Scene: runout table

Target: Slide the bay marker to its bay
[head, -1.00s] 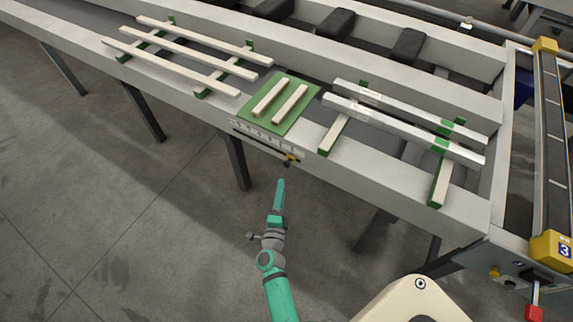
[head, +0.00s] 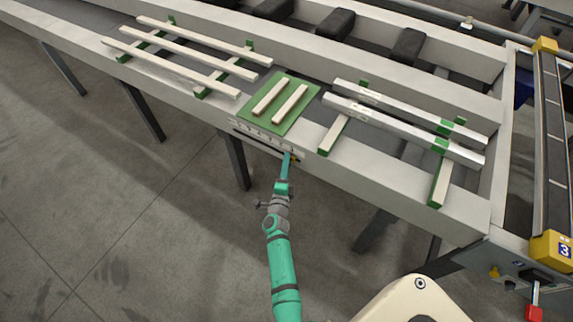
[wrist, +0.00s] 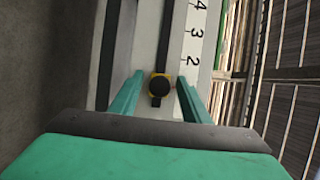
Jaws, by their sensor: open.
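The bay marker (wrist: 160,86) shows in the wrist view as a black round knob with a yellow edge on a dark rail (wrist: 166,40). A white scale strip (wrist: 193,45) with the numbers 4, 3 and 2 runs along the rail; the marker is close to the 2. My gripper (wrist: 160,95) is open, with one green finger on each side of the knob and gaps between. In the head view my gripper (head: 288,156) is at the front face of the table and hides most of the marker. The strip (head: 265,138) also shows there, its numbers too small to read.
A green mat (head: 262,118) with two pale bars lies on the table above the strip. Wooden slats (head: 180,50) rest on supports at left, metal bars (head: 405,125) at right. The table's front beam (head: 400,185) is close to my gripper. Open floor lies in front.

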